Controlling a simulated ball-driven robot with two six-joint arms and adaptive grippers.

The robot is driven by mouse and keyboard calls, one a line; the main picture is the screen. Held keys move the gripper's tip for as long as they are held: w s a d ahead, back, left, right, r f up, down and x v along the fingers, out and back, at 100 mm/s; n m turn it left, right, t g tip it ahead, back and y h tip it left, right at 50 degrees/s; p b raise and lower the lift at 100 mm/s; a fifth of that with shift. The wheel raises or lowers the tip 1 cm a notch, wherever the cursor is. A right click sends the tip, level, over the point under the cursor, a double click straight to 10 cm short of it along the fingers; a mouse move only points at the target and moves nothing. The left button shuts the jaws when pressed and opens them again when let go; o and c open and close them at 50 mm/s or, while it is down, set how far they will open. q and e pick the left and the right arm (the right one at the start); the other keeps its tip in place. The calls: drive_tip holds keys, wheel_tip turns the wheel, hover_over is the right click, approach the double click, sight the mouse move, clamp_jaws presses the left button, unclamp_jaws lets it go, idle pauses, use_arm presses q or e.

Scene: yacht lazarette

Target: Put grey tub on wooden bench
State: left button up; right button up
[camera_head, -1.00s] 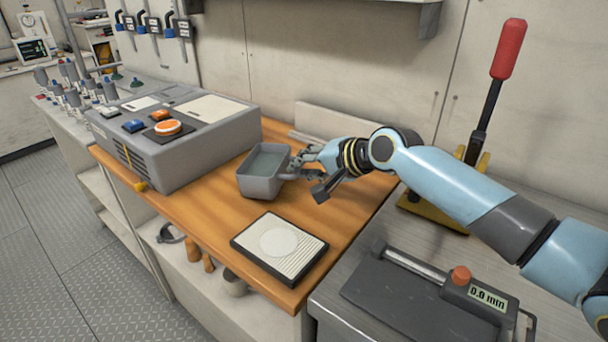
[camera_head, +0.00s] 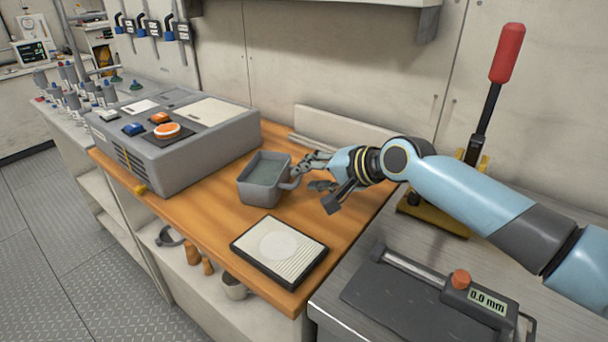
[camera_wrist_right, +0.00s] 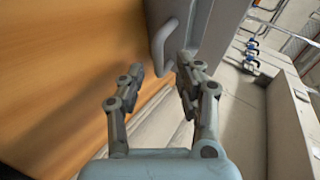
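The grey tub (camera_head: 262,190) stands upright on the wooden bench (camera_head: 205,215), beside a grey machine. Its handle points right, toward my right gripper (camera_head: 309,173). In the right wrist view the tub's side wall (camera_wrist_right: 192,14) and handle (camera_wrist_right: 161,46) show at the top. There my right gripper (camera_wrist_right: 160,72) has its two fingers apart with a clear gap between them. The handle lies just beyond the fingertips, and nothing is held. My left gripper is not in view.
A grey machine with an orange button (camera_head: 190,150) stands on the bench left of the tub. A black-framed pad with a white disc (camera_head: 279,250) lies in front. A red-handled lever press (camera_head: 490,110) and a measuring device (camera_head: 440,295) are at the right.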

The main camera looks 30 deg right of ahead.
drive_tip(key=p+v, duration=0.2)
drive_tip(key=v, duration=0.7)
drive_tip(key=shift+s+r, duration=0.25)
drive_tip(key=shift+d, duration=0.1)
drive_tip(key=shift+f, duration=0.1)
